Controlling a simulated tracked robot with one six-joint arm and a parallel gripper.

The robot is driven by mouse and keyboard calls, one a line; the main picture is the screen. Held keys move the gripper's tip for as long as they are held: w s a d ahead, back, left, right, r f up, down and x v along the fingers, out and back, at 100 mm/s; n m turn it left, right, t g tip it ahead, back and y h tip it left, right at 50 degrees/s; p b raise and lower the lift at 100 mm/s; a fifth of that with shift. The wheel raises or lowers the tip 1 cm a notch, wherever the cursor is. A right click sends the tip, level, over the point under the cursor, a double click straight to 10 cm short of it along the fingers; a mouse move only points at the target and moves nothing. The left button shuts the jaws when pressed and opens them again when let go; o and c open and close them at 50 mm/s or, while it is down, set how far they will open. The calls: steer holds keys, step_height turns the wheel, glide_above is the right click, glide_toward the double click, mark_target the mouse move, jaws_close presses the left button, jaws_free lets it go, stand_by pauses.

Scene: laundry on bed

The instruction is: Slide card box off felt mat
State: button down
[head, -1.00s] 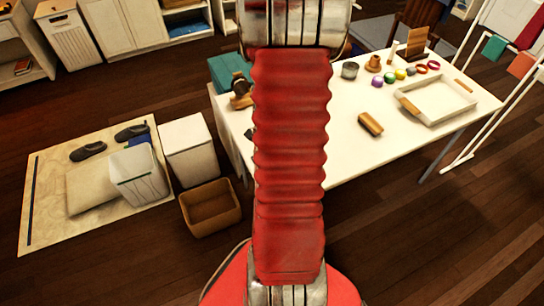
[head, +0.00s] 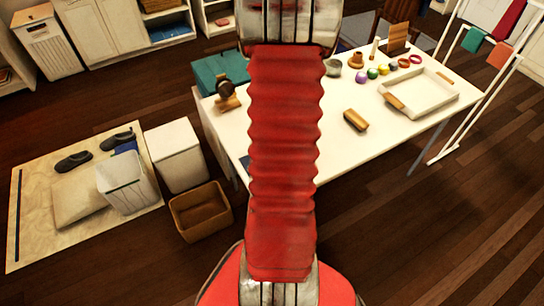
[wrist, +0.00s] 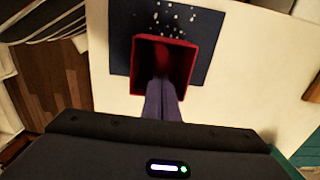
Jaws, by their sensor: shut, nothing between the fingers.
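The red card box (wrist: 182,45) shows in the wrist view on the dark blue felt mat (wrist: 120,40). Its red rim surrounds a darker inside, with a red patch in the middle. The mat lies on the white table and carries several pale specks beyond the box. My gripper (wrist: 163,82) is shut and empty, with its fingers over the near part of the box. I cannot tell whether they touch it. In the head view, my arm hides the box and most of the mat; a small dark blue piece of the mat (head: 245,162) shows at its left edge.
On the white table (head: 325,140) are a wooden block (head: 356,120), a white tray (head: 450,97), several coloured rings and balls, and a watch stand (head: 227,95). A teal box (head: 215,72) stands at the back left. Bins and a brown basket (head: 200,212) stand on the floor at left.

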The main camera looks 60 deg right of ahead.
steer(key=s+d, duration=0.3)
steer(key=d, duration=0.2)
steer(key=s+d, duration=0.3)
steer(key=d, duration=0.3)
steer(key=s+d, duration=0.3)
steer(key=d, duration=0.2)
steer(key=shift+s+d, duration=0.2)
steer(key=shift+s, duration=0.2)
steer(key=shift+a, duration=0.15)
steer(key=shift+w+a, duration=0.4)
steer(key=shift+a, duration=0.1)
steer(key=shift+w+a, duration=0.35)
steer(key=shift+a, duration=0.2)
steer(key=shift+w+a, duration=0.3)
steer(key=shift+a, duration=0.25)
step_height(320, 180, up, 10)
